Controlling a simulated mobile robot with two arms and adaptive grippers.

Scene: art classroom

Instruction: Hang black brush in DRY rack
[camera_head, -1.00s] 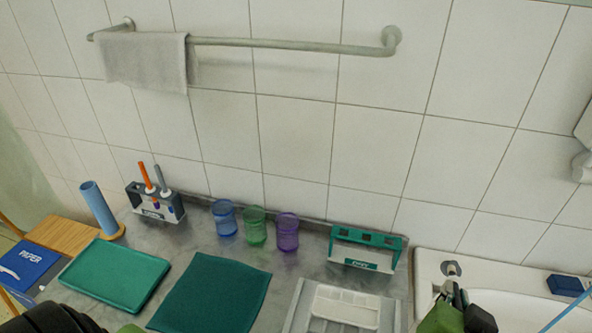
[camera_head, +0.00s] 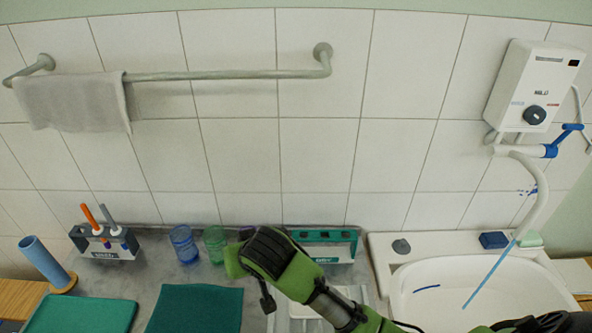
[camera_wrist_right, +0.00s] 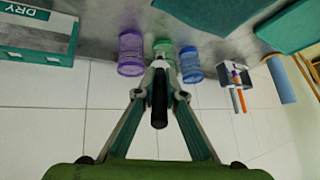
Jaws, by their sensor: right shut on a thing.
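The DRY rack (camera_head: 352,236) is a teal and white holder with slots along its top, at the back of the counter. It also shows at the upper left of the right wrist view (camera_wrist_right: 38,57), its slots looking empty. My right gripper (camera_wrist_right: 160,68) is shut on the black brush (camera_wrist_right: 159,100), whose dark handle points toward the wrist camera. In the head view my right arm and hand (camera_head: 270,252) reach over the counter left of the rack and hide the brush. My left gripper is not in view.
Blue (camera_head: 184,243), green (camera_head: 214,243) and purple (camera_wrist_right: 131,52) cups stand left of the DRY rack. Another rack (camera_head: 104,243) holds orange and grey brushes. A sink (camera_head: 440,290) lies right, with a blue stream (camera_head: 490,275) under its spout. A towel bar (camera_head: 225,74) crosses the wall.

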